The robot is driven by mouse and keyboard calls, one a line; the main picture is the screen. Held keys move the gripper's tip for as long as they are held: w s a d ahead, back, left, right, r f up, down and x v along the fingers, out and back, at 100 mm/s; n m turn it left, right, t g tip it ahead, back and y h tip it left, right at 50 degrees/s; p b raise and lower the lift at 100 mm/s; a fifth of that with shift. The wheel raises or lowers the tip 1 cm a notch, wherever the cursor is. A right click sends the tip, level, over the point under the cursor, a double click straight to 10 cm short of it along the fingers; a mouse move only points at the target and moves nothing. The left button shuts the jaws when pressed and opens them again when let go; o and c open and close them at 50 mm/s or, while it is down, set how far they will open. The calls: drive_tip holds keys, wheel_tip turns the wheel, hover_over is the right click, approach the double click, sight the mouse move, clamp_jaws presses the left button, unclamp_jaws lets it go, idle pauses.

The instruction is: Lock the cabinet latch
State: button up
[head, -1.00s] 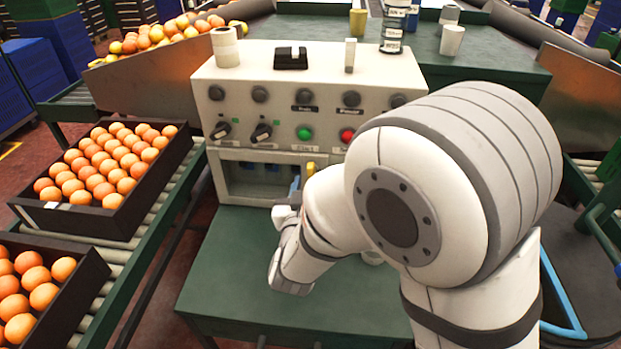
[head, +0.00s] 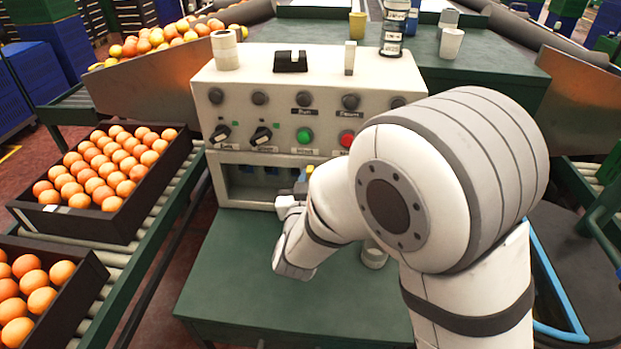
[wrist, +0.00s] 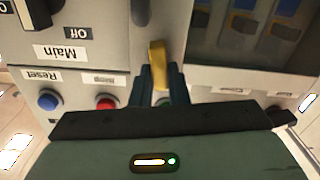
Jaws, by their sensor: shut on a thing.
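The cabinet (head: 225,150) is a cream control box at the back of the green table. Its yellow latch (wrist: 157,52) is a short bar on the front, beside the window with the breakers. In the wrist view the bar runs up and down the picture, and its end lies between my dark fingers. My gripper (wrist: 161,88) is shut on the latch. In the head view my gripper (head: 300,190) is at the lower front of the cabinet, and my arm hides the cabinet's lower right part. The latch (head: 309,171) barely shows there.
Green (head: 304,135) and red (head: 346,138) buttons and two dark knobs are on the cabinet front. A pale cup (head: 373,256) stands beside my arm. A crate of oranges (head: 128,225) is on the left rollers. The front left of the table (head: 235,270) is clear.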

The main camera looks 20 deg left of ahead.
clamp_jaws()
drive_tip(key=n+p, duration=0.1)
drive_tip(key=n, duration=0.1)
drive_tip(key=shift+a+n, duration=0.1)
drive_tip(key=shift+n, duration=0.3)
drive_tip(key=n+p, duration=0.2)
drive_tip(key=n, duration=0.2)
drive_tip(key=shift+s+a, duration=0.1)
drive_tip(key=shift+a, duration=0.05)
drive_tip(key=shift+a+f+n+p, duration=0.15)
drive_tip(key=shift+n+p, duration=0.65)
drive_tip(key=shift+n, duration=0.7)
drive_tip(key=shift+d+f+n+p, duration=0.15)
drive_tip(key=shift+n+p, duration=0.6)
drive_tip(key=shift+n, duration=0.75)
drive_tip(key=shift+a+f+n+p, duration=0.15)
drive_tip(key=shift+n+p, duration=0.65)
drive_tip(key=shift+n, duration=0.7)
drive_tip(key=o, duration=0.8)
unclamp_jaws()
